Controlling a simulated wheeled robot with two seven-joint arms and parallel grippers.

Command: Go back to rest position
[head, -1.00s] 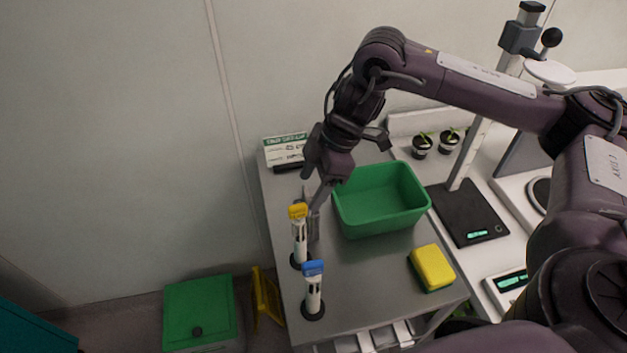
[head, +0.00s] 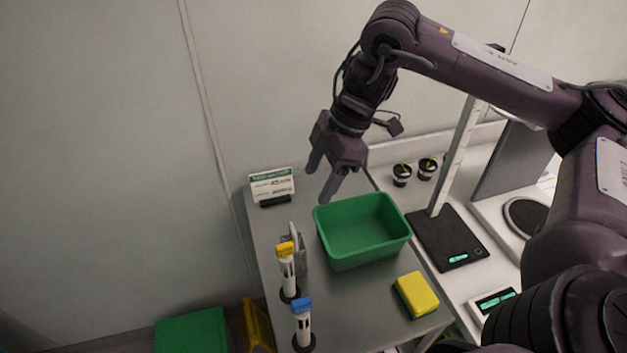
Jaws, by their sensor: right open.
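My right gripper (head: 319,186) is open and empty. It hangs with its fingers pointing down, above the back of the grey table (head: 345,299), behind and left of the green bin (head: 369,261). My right arm reaches in from the right side of the view. My left gripper is not in view.
A sign (head: 271,187) stands at the back left. A yellow sponge (head: 417,294) lies front right.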

